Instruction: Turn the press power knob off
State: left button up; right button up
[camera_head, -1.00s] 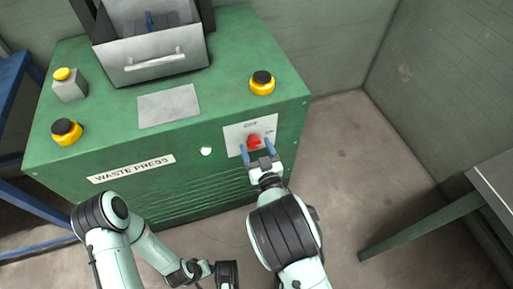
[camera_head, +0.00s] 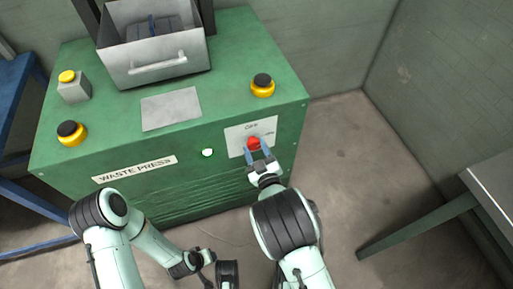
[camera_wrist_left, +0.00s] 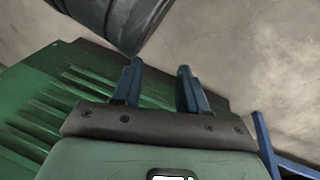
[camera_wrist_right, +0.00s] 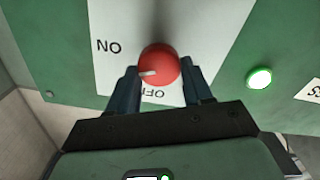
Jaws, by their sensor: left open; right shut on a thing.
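The red power knob (camera_head: 254,143) sits on a white plate (camera_head: 238,138) at the right of the green press's front. In the right wrist view the knob (camera_wrist_right: 160,62) has a white pointer mark facing left and slightly down, between the ON and OFF labels. My right gripper (camera_head: 258,153) is shut on the knob, one finger on each side; its fingers (camera_wrist_right: 158,82) partly cover the plate. My left gripper (camera_wrist_left: 158,72) is open and empty, low in front of the press.
The waste press (camera_head: 90,150) has a lit button (camera_head: 207,152) left of the knob plate; it glows green in the right wrist view (camera_wrist_right: 259,78). Yellow-and-black buttons (camera_head: 262,86) and a metal bin (camera_head: 150,60) stand on top. Floor at right is clear up to a table (camera_head: 490,190).

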jog(key=shift+n+p, duration=0.3)
jog(key=shift+n, duration=1.1)
jog(key=shift+a+n+p, duration=0.1)
jog(key=shift+n+p, duration=0.35)
jog(key=shift+n, duration=0.45)
jog(key=n+p, duration=0.1)
jog(key=n, duration=0.2)
jog(key=shift+f+n, duration=0.1)
jog(key=shift+n, duration=0.3)
pick_arm(q)
jog(key=s+d+r+p, duration=0.1)
jog(key=s+d+r, duration=0.1)
jog(key=s+r, duration=0.1)
jog(key=shift+d+r+g+h, duration=0.35)
jog(key=shift+r+g+h, duration=0.05)
jog(key=shift+r, duration=0.45)
pick_arm(e)
jog(key=n, duration=0.4)
jog(key=shift+f+n, duration=0.15)
jog(key=shift+n, duration=0.25)
pick_arm(q)
jog(key=shift+s, duration=0.1)
pick_arm(e)
jog(key=o, duration=1)
pick_arm(q)
jog(key=shift+r, duration=0.1)
pick_arm(e)
jog(key=shift+s, duration=0.1)
